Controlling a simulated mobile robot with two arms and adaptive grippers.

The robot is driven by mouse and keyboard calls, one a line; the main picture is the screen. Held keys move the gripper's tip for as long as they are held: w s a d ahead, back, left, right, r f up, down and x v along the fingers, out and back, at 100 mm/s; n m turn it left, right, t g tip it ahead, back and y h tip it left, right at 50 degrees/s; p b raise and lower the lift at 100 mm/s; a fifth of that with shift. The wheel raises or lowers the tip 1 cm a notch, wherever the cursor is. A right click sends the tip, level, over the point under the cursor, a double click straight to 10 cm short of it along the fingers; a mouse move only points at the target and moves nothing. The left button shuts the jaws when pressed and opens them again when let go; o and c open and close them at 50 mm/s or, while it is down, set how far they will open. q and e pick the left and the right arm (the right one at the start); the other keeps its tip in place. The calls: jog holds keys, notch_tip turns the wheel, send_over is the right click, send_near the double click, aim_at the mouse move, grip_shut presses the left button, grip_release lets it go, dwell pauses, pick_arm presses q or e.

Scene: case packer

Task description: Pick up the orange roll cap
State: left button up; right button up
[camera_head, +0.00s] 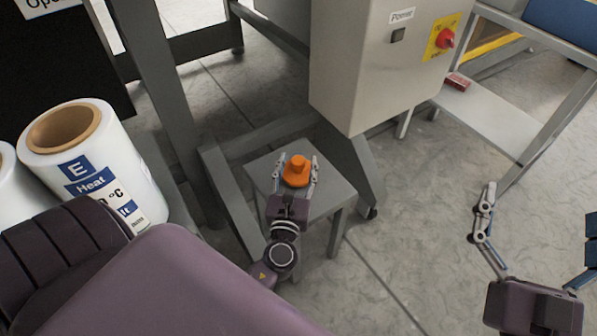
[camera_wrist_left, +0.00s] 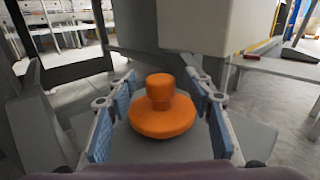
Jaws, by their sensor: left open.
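The orange roll cap (camera_head: 296,172) has a wide round base and a narrower knob on top. It stands upright on a small grey table (camera_head: 334,192). My left gripper (camera_head: 299,163) is open, with one finger on each side of the cap. In the left wrist view the cap (camera_wrist_left: 161,112) sits between the blue finger pads, and gaps show on both sides. My right gripper (camera_head: 540,207) is at the lower right of the head view, its fingers wide apart over the floor, with nothing between them.
A grey control box (camera_head: 362,75) with a red knob stands just behind the small table. Grey machine frame legs (camera_head: 228,195) rise at its left. White film rolls (camera_head: 95,165) stand at the left. A shelf (camera_head: 500,118) with a small red box (camera_head: 458,82) is at upper right.

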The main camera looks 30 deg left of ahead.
pick_arm(q)
jog(key=shift+w+a, duration=0.3)
jog(key=shift+w, duration=0.3)
grip_shut()
